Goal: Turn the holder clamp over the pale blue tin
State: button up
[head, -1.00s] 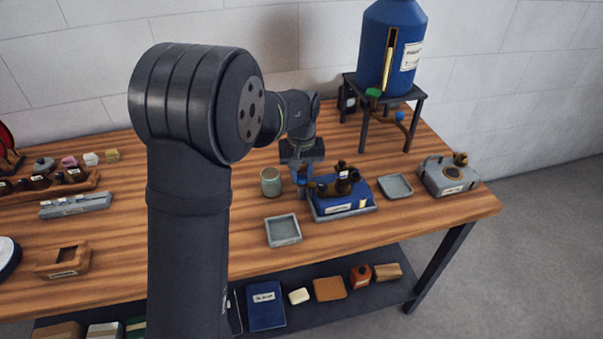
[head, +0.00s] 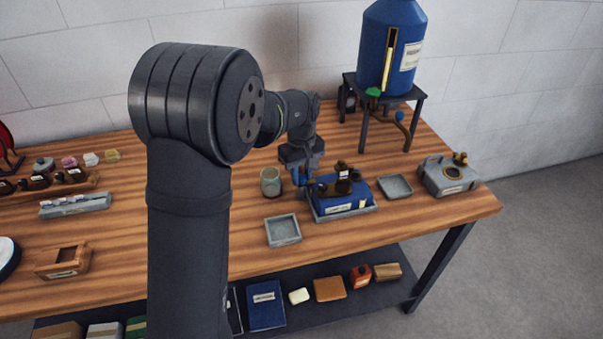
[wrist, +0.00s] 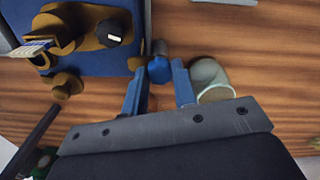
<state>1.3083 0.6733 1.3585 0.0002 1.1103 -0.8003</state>
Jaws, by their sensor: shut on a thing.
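My gripper (wrist: 158,82) has its blue fingers closed about a small blue knob (wrist: 159,67) at the left edge of the blue machine (wrist: 100,64). I take the knob as the clamp's handle; the clamp's arm is mostly hidden. In the head view my gripper (head: 299,178) is low at the left end of the machine (head: 347,206). A pale grey-green round tin (head: 270,182) stands upright just left of the gripper. It also shows beside the right finger in the wrist view (wrist: 212,78). The clamp does not visibly cover it.
Brass fittings (wrist: 110,33) stand on the machine. A square grey dish (head: 283,230) is in front, and another dish (head: 395,187) is to the right. A grey box (head: 448,178) sits at the table's right end. A blue tank (head: 391,50) stands behind on a dark stand.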

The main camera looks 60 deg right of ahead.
aim_at(302, 177)
jog(key=o, duration=1)
jog(key=shift+r, duration=0.1)
notch_tip(302, 177, up, 17)
jog(key=shift+r, duration=0.15)
dwell(0.4)
notch_tip(302, 177, down, 18)
jog(key=shift+r, duration=0.25)
dwell(0.5)
